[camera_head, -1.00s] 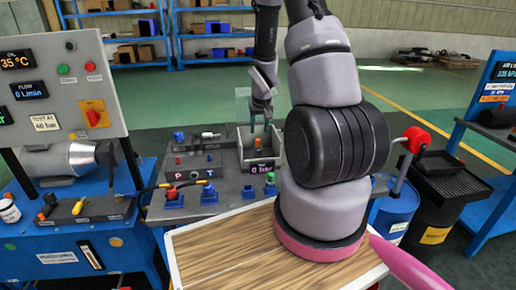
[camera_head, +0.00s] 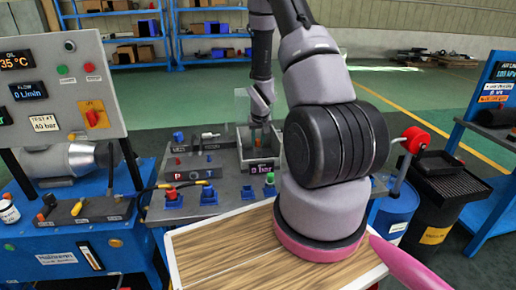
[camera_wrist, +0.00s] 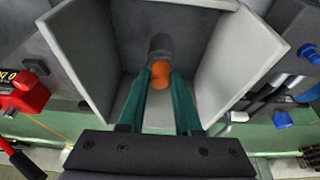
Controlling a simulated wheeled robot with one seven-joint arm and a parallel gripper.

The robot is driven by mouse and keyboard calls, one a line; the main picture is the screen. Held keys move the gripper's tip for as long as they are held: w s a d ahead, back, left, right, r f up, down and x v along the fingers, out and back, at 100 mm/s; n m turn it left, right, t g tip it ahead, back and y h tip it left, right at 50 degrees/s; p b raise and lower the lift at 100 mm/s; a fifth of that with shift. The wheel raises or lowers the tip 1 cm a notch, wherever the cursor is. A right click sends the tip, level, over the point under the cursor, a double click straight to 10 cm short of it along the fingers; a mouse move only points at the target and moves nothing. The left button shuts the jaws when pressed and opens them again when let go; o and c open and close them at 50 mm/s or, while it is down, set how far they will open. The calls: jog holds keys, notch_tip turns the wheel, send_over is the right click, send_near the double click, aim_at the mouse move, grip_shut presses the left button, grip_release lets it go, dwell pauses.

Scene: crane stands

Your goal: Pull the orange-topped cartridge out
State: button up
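The orange-topped cartridge (camera_wrist: 161,74) is inside a grey open-topped box in the wrist view, with a dark grey part beside its orange top. My gripper (camera_wrist: 163,82) has its two teal fingers reaching into the box, one on each side of the orange top. Little or no gap shows between fingers and top; whether they press on it I cannot tell. In the head view my gripper (camera_head: 259,127) points down into the grey box (camera_head: 277,153), and the cartridge is mostly hidden behind the fingers.
The box walls (camera_wrist: 237,65) rise close on both sides of my fingers. A clear panel (camera_head: 242,105) stands behind the box. A display reading 0 bar (camera_head: 262,167) is at its front. Blue and green fittings (camera_head: 270,184) stand on the bench nearby. A control panel (camera_head: 60,90) is at left.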

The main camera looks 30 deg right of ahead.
grip_shut()
jog(key=shift+r, duration=0.1)
jog(key=shift+r, duration=3.35)
